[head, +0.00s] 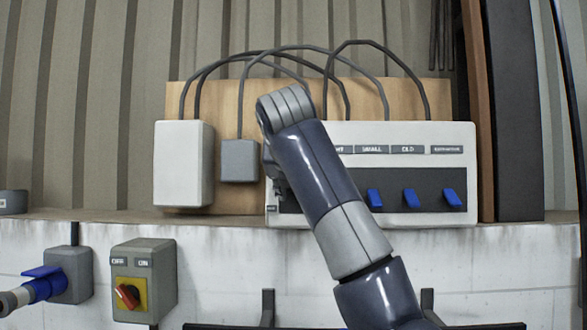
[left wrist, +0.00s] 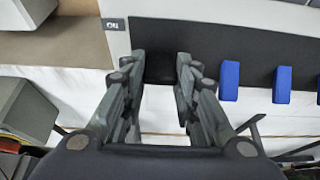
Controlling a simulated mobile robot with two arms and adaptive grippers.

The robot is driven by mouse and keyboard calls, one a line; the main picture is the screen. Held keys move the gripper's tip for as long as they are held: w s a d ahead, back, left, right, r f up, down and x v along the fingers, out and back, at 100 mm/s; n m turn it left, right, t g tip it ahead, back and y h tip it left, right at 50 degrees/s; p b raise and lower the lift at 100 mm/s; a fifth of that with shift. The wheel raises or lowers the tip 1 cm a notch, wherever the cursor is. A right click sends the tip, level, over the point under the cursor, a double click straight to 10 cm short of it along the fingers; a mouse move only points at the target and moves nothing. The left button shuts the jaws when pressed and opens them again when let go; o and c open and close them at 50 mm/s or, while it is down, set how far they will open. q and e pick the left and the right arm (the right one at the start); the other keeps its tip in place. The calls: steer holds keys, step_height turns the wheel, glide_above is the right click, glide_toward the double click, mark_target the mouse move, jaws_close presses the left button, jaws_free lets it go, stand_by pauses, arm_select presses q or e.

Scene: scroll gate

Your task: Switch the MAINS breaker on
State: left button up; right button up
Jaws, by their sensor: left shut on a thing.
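The white breaker panel (head: 455,175) is on the wooden board, with a dark strip and several labels, among them SMALL and OLD. Three blue levers (head: 410,198) show right of my left arm. My left arm covers the panel's left part, and no MAINS label is readable. My left gripper (head: 277,188) is at the panel's left end, mostly hidden by its own wrist. My right gripper is not in view.
A white box (head: 183,163) and a small grey box (head: 238,160) are left of the panel, with black cables looping above. Below the ledge are a grey OFF/ON box with a red rotary switch (head: 128,296) and a blue plug (head: 42,285) in a socket.

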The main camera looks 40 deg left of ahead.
arm_select(q)
steer(key=g+p, duration=0.1)
steer(key=p, duration=0.1)
steer(key=r+h+p, duration=0.1)
steer(key=p, duration=0.1)
steer(key=r+g+h+p, duration=0.1)
steer(key=p, duration=0.1)
steer(key=shift+w+a+r+g, duration=0.2)
steer(key=shift+w+a+g, duration=0.05)
steer(key=shift+g, duration=0.05)
steer(key=shift+w+a+g+h+p, duration=0.15)
steer(key=shift+g+h+p, duration=0.4)
steer(key=shift+p, duration=0.6)
steer(key=o, duration=1.1)
steer(key=shift+f, duration=0.1)
steer(key=shift+c, duration=0.2)
steer(key=shift+w, duration=0.1)
steer(key=v, duration=1.2)
